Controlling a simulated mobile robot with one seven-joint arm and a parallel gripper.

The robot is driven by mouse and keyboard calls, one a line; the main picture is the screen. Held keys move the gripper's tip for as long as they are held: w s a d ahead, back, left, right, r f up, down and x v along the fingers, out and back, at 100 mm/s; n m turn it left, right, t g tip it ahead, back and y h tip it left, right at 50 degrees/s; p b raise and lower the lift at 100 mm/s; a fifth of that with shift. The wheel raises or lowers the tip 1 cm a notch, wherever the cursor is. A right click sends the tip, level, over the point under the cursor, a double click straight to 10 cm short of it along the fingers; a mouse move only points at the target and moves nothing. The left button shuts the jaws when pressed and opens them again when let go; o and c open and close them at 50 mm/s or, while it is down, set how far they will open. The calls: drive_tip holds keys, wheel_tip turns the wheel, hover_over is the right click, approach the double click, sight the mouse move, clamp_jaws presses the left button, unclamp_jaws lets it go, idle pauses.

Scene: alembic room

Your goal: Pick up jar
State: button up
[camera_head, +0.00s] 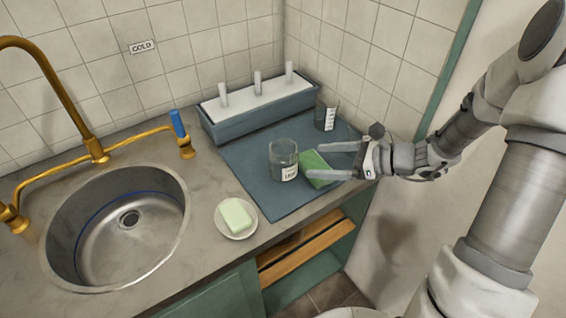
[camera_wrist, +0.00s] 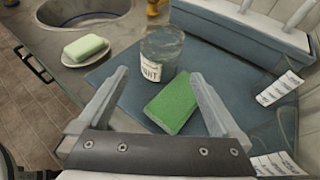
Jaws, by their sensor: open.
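A clear glass jar (camera_head: 283,158) with a white label stands upright on a blue-grey mat (camera_head: 247,165). In the wrist view the jar (camera_wrist: 162,52) stands ahead of the fingertips, slightly left of centre. A green sponge (camera_head: 316,170) lies on the mat right beside the jar, and it shows between my fingers in the wrist view (camera_wrist: 172,103). My gripper (camera_head: 322,161) is open and empty, reaching in from the right over the sponge. Its fingers (camera_wrist: 163,82) point toward the jar and are apart from it.
A second labelled glass container (camera_head: 326,114) stands at the mat's back right. A blue-grey rack (camera_head: 259,108) with white pegs runs along the wall. A soap bar (camera_head: 237,214) on a white dish (camera_head: 236,233), a sink (camera_head: 117,228) and a brass tap (camera_head: 93,148) are left. Open counter surrounds the dish.

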sight(297, 161)
drive_tip(key=x, duration=0.6)
drive_tip(key=shift+w+f+b, duration=0.1)
drive_tip(key=shift+b, duration=0.2)
drive_tip(key=x, duration=0.5)
drive_tip(key=shift+f+b, duration=0.2)
drive_tip(key=shift+b, duration=0.2)
